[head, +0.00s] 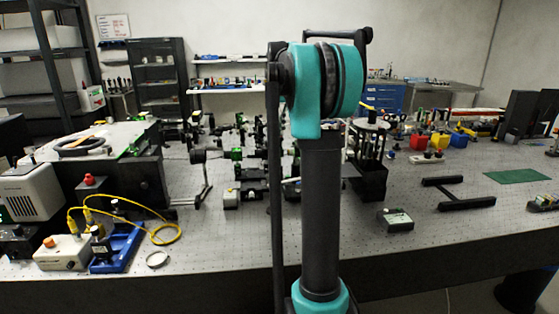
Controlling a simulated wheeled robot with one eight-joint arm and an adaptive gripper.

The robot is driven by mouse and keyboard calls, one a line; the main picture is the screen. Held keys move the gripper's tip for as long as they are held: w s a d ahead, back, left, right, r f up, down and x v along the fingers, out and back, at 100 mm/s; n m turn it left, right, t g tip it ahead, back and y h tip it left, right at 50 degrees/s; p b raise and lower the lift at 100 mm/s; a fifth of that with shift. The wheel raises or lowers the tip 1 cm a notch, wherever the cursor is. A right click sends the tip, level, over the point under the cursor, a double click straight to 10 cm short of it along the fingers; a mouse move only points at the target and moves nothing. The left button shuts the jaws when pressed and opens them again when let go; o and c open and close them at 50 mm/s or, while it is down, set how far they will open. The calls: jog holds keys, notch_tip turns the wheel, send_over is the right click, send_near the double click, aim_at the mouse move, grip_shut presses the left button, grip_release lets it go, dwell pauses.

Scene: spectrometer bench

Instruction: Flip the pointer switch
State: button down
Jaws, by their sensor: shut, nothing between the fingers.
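I cannot tell for sure which part is the pointer switch. A small grey box (395,219) with a pale top lies near the front edge of the bench, right of my arm, but its controls are too small to read. A white box with an orange knob (62,251) stands at the front left, and it has a yellow cable. My arm rises through the middle of the head view and hides part of the bench behind it. I cannot make out my gripper in this view.
The perforated bench (230,240) is crowded at the left and back with optics. A black H-shaped frame (458,195) and a green mat (516,176) lie right. Bare bench surrounds the small grey box.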

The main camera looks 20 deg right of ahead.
jog(key=shift+r, duration=3.5)
